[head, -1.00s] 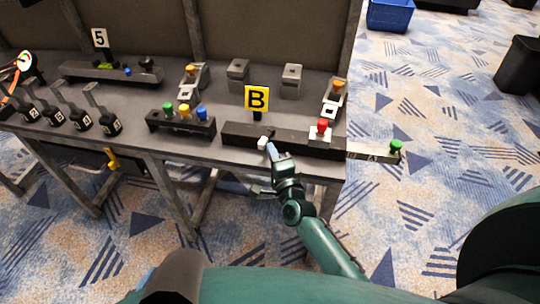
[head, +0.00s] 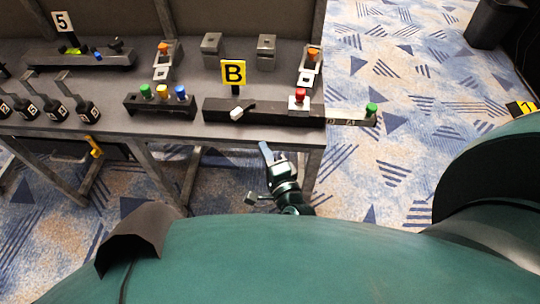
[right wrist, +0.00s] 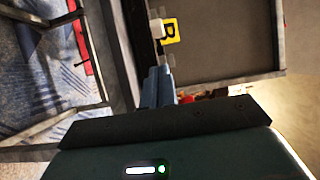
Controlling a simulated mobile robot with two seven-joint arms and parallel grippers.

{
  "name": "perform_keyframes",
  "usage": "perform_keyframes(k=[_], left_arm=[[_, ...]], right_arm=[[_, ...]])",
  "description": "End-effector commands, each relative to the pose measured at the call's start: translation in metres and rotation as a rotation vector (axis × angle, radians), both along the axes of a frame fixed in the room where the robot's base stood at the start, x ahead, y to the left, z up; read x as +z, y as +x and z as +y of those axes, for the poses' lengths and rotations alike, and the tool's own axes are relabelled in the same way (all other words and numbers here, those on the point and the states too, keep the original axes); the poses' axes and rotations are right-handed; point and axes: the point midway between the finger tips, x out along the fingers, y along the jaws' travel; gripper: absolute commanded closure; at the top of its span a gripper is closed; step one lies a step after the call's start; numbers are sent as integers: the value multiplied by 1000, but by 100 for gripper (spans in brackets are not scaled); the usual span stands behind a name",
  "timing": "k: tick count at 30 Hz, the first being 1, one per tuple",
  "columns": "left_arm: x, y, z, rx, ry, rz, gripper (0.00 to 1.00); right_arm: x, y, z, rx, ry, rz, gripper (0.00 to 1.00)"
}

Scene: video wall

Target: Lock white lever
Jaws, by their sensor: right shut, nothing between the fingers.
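The white lever (head: 237,113) sits on the front of the long dark box under the yellow B sign (head: 233,73). Its white end points toward the front left, and a thin arm runs back to the right from it. It also shows in the right wrist view (right wrist: 156,27), beside the B sign. My right gripper (head: 265,150) is shut and empty, in front of the table edge, to the lower right of the lever and apart from it. Its closed blue-grey fingers (right wrist: 158,78) point toward the lever in the wrist view. My left gripper is out of view.
A red button (head: 299,95) stands on the box right of the lever. A green knob (head: 371,110) is on a bar beyond the table's right edge. A box with green, yellow and blue buttons (head: 160,106) stands to the left. Carpet is open on the right.

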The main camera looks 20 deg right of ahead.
Motion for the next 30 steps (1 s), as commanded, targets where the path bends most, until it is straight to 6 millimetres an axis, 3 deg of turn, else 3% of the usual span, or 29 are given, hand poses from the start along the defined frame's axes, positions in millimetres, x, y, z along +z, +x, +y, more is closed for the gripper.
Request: perform_keyframes(k=[3,7,26,30], left_arm=[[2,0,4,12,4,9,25],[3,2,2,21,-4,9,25],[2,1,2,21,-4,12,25],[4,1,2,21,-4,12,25]], right_arm=[[1,-20,0,1,-1,2,100],[1,-31,0,1,-1,0,100],[0,-35,0,2,-5,0,100],[0,-49,11,86,-186,43,100]])
